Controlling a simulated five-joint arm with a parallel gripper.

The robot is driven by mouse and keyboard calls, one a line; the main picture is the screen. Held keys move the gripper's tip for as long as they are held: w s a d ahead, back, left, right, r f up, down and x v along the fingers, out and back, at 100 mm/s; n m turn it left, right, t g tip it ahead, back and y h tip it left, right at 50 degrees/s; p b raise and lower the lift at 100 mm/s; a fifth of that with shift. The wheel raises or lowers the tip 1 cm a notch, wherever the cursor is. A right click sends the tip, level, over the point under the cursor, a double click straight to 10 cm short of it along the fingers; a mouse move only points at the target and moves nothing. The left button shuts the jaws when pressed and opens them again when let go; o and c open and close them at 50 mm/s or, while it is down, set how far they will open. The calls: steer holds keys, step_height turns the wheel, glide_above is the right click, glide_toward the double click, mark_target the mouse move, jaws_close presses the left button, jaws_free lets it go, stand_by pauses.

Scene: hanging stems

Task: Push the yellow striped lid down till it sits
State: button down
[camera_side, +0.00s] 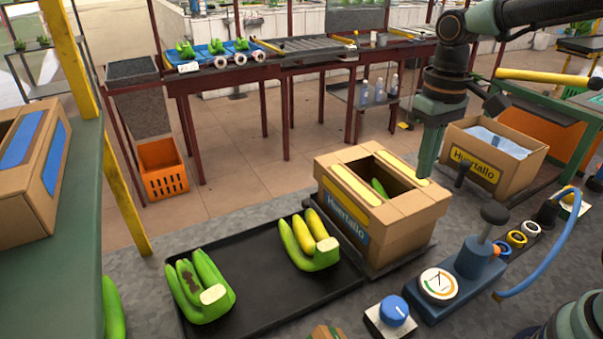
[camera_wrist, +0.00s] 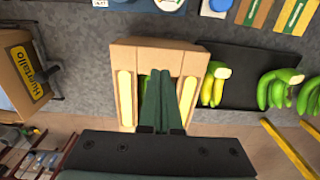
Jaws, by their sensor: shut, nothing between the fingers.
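The lid (camera_side: 368,160) is tan cardboard with a yellow stripe along each long side and an opening in the middle. It lies on top of the Huertallo box (camera_side: 340,217); I cannot tell whether it is fully down all round. In the wrist view the lid (camera_wrist: 125,98) shows both stripes, one on each side of my fingers. Green bananas show inside.
A black tray (camera_side: 265,285) with banana bunches (camera_side: 309,241) lies left of the box. A second Huertallo box (camera_side: 492,155) stands to the right. A blue hand pump with a gauge (camera_side: 438,284) and a blue knob (camera_side: 394,310) stand close in front.

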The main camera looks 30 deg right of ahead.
step_height(320, 180, up, 3)
stand_by(0.4)
steer(key=shift+s+d+t, duration=0.9)
steer(key=shift+s+t, duration=0.25)
steer(key=shift+t, duration=0.25)
steer(key=shift+s+d+t, duration=0.85)
steer(key=shift+s+t, duration=0.3)
steer(key=shift+t, duration=0.25)
steer(key=shift+r, duration=0.1)
